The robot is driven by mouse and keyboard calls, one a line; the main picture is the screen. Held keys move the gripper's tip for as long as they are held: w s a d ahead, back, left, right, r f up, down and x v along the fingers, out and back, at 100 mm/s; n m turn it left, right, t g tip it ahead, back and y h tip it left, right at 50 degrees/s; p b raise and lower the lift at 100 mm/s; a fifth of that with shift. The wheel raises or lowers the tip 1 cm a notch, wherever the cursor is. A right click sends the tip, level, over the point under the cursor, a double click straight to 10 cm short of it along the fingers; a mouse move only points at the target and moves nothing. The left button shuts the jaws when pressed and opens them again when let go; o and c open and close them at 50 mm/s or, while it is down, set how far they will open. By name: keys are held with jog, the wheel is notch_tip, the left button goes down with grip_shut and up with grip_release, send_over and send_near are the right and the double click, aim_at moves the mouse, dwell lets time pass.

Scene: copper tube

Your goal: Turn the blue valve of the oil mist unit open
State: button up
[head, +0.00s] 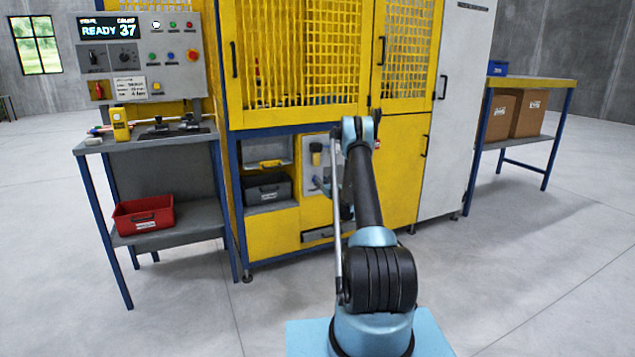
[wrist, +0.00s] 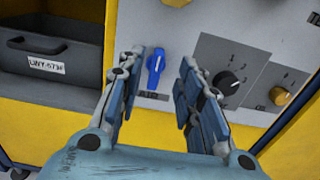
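The blue valve (wrist: 155,70) shows in the wrist view as a blue lever handle on a light grey panel. Its handle stands nearly upright, with a small dark label below it. My gripper (wrist: 165,60) is open, with one finger on each side of the valve in the picture. I see no clear contact between the fingers and the handle. In the head view, the oil mist unit's panel (head: 312,165) is partly hidden behind my arm. My gripper is mostly hidden there too.
A black knob (wrist: 228,82) and a yellow knob (wrist: 280,96) sit right of the valve. A dark grey bin (wrist: 50,68) stands to the left. Yellow machine panels surround the unit. A bench with a red bin (head: 146,215) stands left; open floor lies around.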

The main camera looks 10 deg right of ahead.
jog(key=x, duration=0.7)
